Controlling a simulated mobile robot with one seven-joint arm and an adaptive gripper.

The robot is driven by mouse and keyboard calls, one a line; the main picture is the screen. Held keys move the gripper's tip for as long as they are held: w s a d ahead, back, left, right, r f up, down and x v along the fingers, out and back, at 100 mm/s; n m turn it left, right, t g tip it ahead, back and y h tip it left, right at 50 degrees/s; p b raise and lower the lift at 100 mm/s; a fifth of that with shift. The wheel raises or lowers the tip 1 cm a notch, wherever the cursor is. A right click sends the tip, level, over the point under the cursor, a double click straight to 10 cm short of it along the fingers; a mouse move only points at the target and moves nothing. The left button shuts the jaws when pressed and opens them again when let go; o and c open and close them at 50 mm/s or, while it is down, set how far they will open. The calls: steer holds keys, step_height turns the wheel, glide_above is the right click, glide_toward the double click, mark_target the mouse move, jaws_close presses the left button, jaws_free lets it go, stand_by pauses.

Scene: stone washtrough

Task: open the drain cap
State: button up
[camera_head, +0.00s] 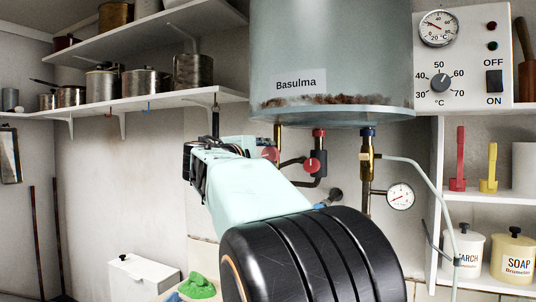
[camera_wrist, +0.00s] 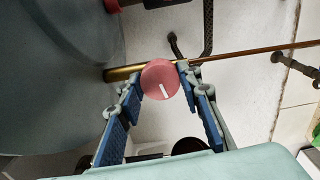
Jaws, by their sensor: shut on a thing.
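A round red cap (camera_wrist: 160,78) with a white mark sits on a brass pipe (camera_wrist: 122,73) in the wrist view; it looks like the drain cap. My gripper (camera_wrist: 161,80) has its blue fingers on both sides of the cap, shut on its edges. In the head view, a red cap (camera_head: 270,154) shows just right of my arm, below the boiler (camera_head: 330,55), and seems to be the same one.
Another red knob (camera_head: 312,165), a blue-topped brass valve (camera_head: 367,150) and a pressure gauge (camera_head: 400,195) hang close on the right. A shelf (camera_head: 150,108) with pots is at left. A control panel (camera_head: 462,58) is at right.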

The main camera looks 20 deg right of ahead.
steer(key=shift+n, duration=0.3)
steer(key=o, duration=1.2)
steer(key=shift+c, duration=0.2)
steer(key=shift+a, duration=0.1)
steer(key=v, duration=1.2)
